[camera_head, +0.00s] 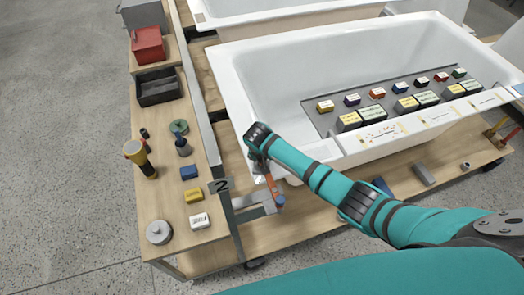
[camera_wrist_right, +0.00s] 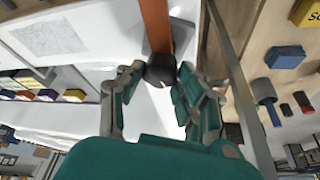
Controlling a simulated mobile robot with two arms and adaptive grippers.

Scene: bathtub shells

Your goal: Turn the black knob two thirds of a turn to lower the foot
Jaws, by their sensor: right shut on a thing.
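The black knob (camera_wrist_right: 161,68) shows in the right wrist view at the end of an orange post (camera_wrist_right: 156,22). My right gripper (camera_wrist_right: 160,75) has one finger on each side of the knob and is shut on it. In the head view my right arm reaches in from the right, and the gripper (camera_head: 262,168) is at the bathtub's near left corner. The orange post (camera_head: 271,184) shows just below it there. The knob cannot be made out in the head view. What the foot stands on is unclear. My left gripper is not in view.
The white bathtub (camera_head: 232,95) holds a grey tray (camera_head: 320,117) with several coloured blocks. A wooden side bench (camera_head: 165,215) at left carries a red box (camera_head: 148,45), a black bin (camera_head: 158,87), a yellow-black tool (camera_head: 140,158) and small blocks. A number 2 plate (camera_head: 221,186) stands at its edge.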

